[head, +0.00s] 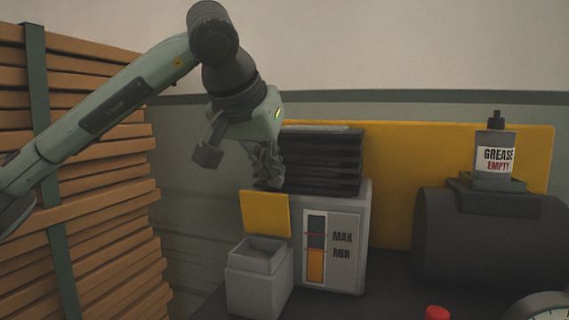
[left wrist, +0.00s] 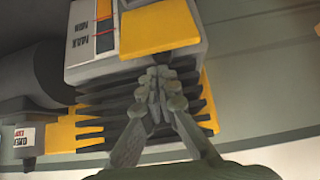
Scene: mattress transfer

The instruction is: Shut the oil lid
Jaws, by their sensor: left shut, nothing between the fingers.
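The yellow oil lid (head: 265,214) stands upright, open, at the back of the grey filler box (head: 254,292), whose square mouth shows. In the left wrist view the lid (left wrist: 160,27) is a yellow plate beyond the fingertips. My left gripper (head: 270,182) is shut and empty, pointing down just behind the lid's top edge. It also shows in the left wrist view (left wrist: 160,78), close to the lid; I cannot tell whether it touches it. My right gripper is not in view.
The grey oil tank (head: 355,240) with its MAX/MIN gauge (head: 316,250) stands beside the filler box, with black fins (head: 325,160) behind. A dark cylinder (head: 480,240) carries a grease bottle (head: 495,150) at right. Stacked wooden slats (head: 100,190) stand at left.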

